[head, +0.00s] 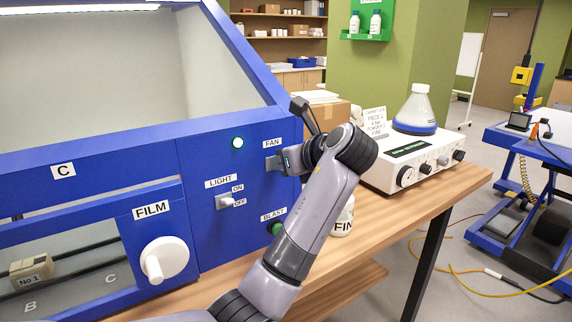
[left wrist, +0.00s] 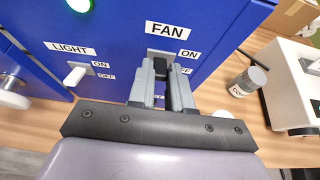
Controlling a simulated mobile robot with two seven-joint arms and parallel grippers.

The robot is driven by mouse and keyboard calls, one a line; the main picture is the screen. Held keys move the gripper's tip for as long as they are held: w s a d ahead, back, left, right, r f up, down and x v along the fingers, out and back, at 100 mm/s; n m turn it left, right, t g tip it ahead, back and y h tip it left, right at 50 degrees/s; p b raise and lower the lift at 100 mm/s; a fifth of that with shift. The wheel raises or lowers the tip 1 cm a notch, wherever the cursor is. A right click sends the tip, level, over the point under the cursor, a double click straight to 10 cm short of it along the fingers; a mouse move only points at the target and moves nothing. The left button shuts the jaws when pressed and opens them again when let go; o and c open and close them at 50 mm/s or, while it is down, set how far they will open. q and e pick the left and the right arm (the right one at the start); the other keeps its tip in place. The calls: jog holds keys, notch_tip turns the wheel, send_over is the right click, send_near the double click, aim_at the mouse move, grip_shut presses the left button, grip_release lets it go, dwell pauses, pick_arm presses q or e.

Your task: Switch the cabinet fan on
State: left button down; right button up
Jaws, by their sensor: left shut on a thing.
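The blue cabinet (head: 235,170) has a FAN label (head: 273,143) at the right of its front panel. The fan switch plate (head: 271,163) is just below it and also shows in the left wrist view (left wrist: 153,54), with ON above OFF at its right. My left gripper (head: 290,161) is against this switch, its two fingers (left wrist: 168,74) closed around the switch lever. The fingers cover most of the lever, so I cannot tell whether it points to ON or OFF. My right gripper is not in view.
The light switch (head: 227,201) is left of the fan switch, below a lit green lamp (head: 238,143). The green BLAST button (head: 275,228) is below. A labelled jar (head: 343,218) and a white instrument (head: 412,160) stand on the wooden bench (head: 440,192) to the right.

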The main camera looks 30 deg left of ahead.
pick_arm(q)
jog(key=shift+r, duration=0.15)
dwell(0.4)
jog(key=c, duration=1)
grip_release()
jog(key=shift+c, duration=0.2)
jog(key=v, duration=0.7)
jog(key=shift+r+b, duration=0.15)
jog(key=shift+b, duration=0.2)
